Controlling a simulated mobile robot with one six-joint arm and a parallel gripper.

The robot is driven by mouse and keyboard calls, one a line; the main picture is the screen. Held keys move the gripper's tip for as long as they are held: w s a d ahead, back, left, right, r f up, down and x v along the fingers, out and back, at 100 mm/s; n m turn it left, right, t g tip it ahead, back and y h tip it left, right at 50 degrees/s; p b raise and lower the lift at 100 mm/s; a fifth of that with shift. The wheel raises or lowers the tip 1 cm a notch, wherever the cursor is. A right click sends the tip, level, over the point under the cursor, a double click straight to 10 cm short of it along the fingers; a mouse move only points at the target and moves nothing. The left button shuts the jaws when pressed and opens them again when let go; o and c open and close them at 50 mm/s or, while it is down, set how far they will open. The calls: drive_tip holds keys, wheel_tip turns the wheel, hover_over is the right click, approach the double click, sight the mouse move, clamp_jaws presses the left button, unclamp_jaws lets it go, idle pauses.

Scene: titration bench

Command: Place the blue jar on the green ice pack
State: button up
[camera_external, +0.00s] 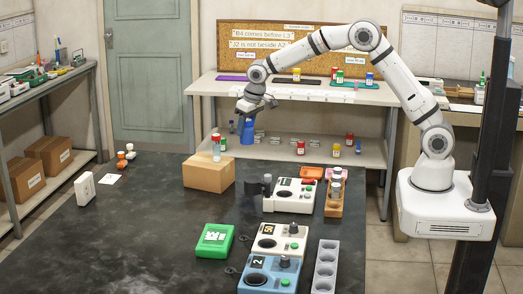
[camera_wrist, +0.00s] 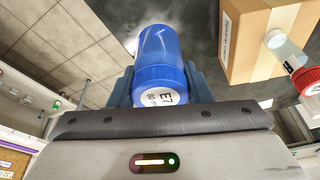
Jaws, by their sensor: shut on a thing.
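The blue jar (camera_external: 248,131) is in my gripper (camera_external: 249,118), held in the air in front of the back shelf bench, above and right of the cardboard box. In the wrist view the blue jar (camera_wrist: 158,50) sits between the two fingers of my gripper (camera_wrist: 160,88), its labelled blue lid towards the camera. The fingers are shut on it. The green ice pack (camera_external: 214,240) lies flat on the dark table, with white markings on top. It is well below and nearer the camera than the jar, and not seen in the wrist view.
A cardboard box (camera_external: 208,176) stands on the table with a pale bottle (camera_external: 216,153) on it. Right of the ice pack are white devices (camera_external: 275,239), a blue device (camera_external: 270,275) and a grey holed rack (camera_external: 325,268). The table left of the ice pack is clear.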

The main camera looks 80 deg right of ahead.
wheel_tip(320, 180, up, 8)
drive_tip(key=shift+r, duration=0.2)
drive_tip(key=w+a+n+p, duration=0.1)
drive_tip(key=w+a+n, duration=0.15)
drive_tip(key=a, duration=1.55)
drive_tip(key=n+y+p, duration=0.2)
drive_tip(key=n+p, duration=0.1)
drive_tip(key=n, duration=0.2)
hover_over(227, 231)
wheel_tip(227, 231, down, 10)
drive_tip(key=shift+f+p, duration=0.55)
drive_tip(key=shift+f, duration=2.15)
drive_tip(key=o, duration=1)
